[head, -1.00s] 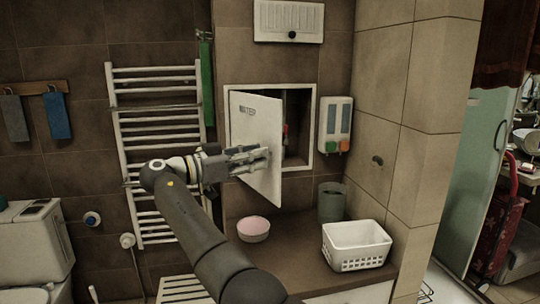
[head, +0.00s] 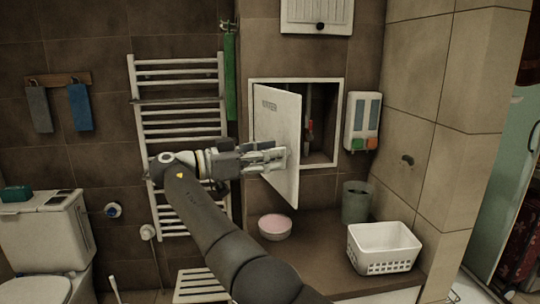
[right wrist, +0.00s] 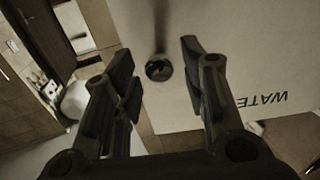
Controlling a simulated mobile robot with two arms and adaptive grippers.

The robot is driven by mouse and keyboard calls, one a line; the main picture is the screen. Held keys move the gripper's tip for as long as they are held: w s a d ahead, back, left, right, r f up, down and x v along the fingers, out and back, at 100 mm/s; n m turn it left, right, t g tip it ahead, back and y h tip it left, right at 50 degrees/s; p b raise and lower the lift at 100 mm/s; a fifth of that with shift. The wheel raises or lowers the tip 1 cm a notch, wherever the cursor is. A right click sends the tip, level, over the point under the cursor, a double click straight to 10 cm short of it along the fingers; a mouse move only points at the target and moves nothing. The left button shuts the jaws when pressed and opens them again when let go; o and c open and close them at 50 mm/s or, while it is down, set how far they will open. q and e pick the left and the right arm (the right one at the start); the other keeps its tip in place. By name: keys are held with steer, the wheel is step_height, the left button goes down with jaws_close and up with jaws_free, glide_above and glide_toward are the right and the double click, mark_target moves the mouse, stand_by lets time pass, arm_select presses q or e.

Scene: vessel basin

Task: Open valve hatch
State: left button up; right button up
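The white valve hatch door (head: 277,120), marked with "WATER" lettering, stands ajar on its left side in a white wall frame (head: 341,105). Pipes with a red part (head: 310,135) show in the dark recess behind it. My right gripper (head: 280,156) is at the door's outer face, near its free right edge. In the right wrist view the door (right wrist: 225,75) fills much of the background, with a small round dark knob (right wrist: 158,69) on it. The knob shows between the two spread fingers, with gaps on both sides. My left gripper is not in view.
A ledge (head: 320,250) below holds a pink-topped bowl (head: 275,227), a grey-green bin (head: 357,202) and a white basket (head: 383,247). A towel radiator (head: 180,115) stands left of the hatch. A dispenser (head: 362,121) hangs right of it.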

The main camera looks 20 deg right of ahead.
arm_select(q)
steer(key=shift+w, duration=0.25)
arm_select(e)
glide_toward(290, 110)
steer(key=d, duration=0.4)
steer(key=shift+s+d, duration=0.1)
steer(key=shift+d, duration=0.3)
